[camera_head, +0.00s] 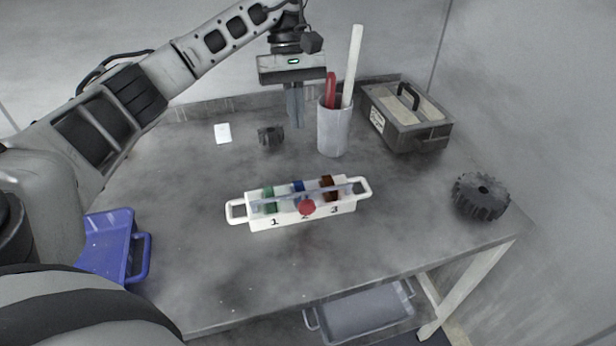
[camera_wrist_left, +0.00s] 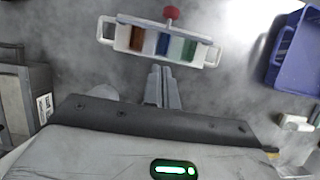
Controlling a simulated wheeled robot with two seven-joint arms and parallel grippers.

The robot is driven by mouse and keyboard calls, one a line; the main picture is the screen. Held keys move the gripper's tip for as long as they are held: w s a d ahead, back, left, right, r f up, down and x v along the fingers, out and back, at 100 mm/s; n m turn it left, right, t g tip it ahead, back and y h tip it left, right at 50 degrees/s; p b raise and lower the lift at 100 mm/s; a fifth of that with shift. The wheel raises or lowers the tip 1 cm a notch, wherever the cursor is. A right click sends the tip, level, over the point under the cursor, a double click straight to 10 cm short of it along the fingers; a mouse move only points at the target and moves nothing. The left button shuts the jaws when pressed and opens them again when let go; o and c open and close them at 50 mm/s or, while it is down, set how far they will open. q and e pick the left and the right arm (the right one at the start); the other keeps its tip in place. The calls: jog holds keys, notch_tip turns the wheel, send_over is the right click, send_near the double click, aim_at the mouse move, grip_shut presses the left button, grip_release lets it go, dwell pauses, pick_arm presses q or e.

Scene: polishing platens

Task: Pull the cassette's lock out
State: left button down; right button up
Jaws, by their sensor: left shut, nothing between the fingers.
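The cassette (camera_head: 290,221) is a white holder with a loop handle at each end. It stands on the table's middle, with slots marked 1, 2 and 3 holding green, blue and brown pieces. A clear bar runs along it, and the red knob of the lock (camera_head: 307,207) sits at its front middle. The cassette (camera_wrist_left: 122,46) and the red knob (camera_wrist_left: 171,13) also show in the left wrist view. My left gripper (camera_head: 295,122) is shut and empty, pointing down behind the cassette and apart from it. My right gripper is not in view.
A grey cup (camera_head: 333,131) with a red-handled tool and a white stick stands behind the cassette. A grey box (camera_head: 404,116) is at the back right. Dark gears lie at the back (camera_head: 270,136) and right (camera_head: 481,196). A blue bin (camera_head: 110,243) is at left. The front table is clear.

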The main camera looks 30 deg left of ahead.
aim_at(307, 192)
pick_arm(q)
jog(key=p+x, duration=0.1)
jog(key=x, duration=0.9)
jog(key=shift+s+d, duration=0.1)
jog(key=shift+d, duration=0.05)
jog(key=shift+s+d+r+p, duration=0.1)
jog(key=shift+s+d+p, duration=0.55)
jog(key=shift+s+d, duration=0.4)
jog(key=shift+d, duration=0.1)
jog(key=shift+s+d, duration=0.15)
jog(key=shift+d, duration=0.05)
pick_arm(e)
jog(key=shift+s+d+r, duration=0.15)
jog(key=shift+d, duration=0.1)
